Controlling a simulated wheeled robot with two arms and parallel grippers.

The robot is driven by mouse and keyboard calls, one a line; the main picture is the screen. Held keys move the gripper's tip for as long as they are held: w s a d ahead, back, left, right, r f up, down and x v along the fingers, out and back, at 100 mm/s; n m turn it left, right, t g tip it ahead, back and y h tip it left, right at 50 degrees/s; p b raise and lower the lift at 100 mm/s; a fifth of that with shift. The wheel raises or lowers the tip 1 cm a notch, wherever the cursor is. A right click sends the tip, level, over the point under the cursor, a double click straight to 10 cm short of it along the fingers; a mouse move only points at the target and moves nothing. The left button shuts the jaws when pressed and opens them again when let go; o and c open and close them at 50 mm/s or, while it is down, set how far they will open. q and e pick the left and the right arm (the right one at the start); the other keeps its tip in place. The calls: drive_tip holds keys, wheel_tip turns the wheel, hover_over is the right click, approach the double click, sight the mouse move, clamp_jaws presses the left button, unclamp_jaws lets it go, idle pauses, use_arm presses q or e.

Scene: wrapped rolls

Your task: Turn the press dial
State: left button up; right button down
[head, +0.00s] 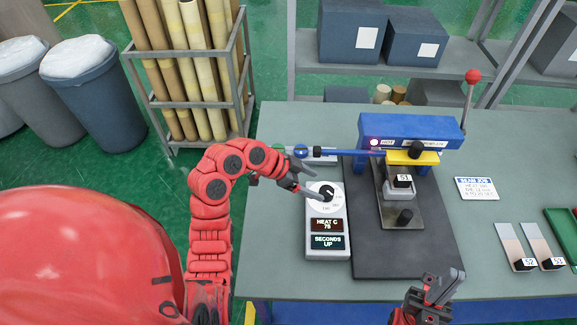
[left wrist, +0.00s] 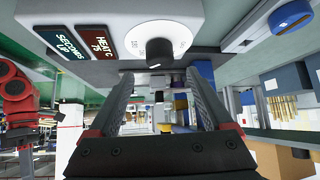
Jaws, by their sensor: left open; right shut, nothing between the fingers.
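The press dial (head: 327,193) is a black knob on a round white scale, on top of a pale control box (head: 327,247) with displays reading "HEAT C 75" and "SECONDS UP". The dial also shows at the top of the left wrist view (left wrist: 158,48). My left gripper (head: 310,184) is open just beside and behind the dial, with nothing between its fingers (left wrist: 160,105). I cannot tell whether a finger touches the knob. The blue press (head: 410,128) with a yellow clamp stands to the right. My right gripper (head: 440,285) is shut and empty near the table's front edge.
The box sits beside a dark mat (head: 440,262) on the grey table (head: 280,272). Numbered sample strips (head: 512,243) and a "SEAM JOB" card (head: 477,188) lie at right. A lever with a red knob (head: 473,76) rises at back right. A rack of rolls (head: 150,75) stands behind left.

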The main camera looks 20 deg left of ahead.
use_arm(q)
drive_tip(key=v, duration=1)
drive_tip(key=shift+s+a, duration=0.2)
drive_tip(key=shift+a+r, duration=0.1)
drive_tip(key=shift+a, duration=0.05)
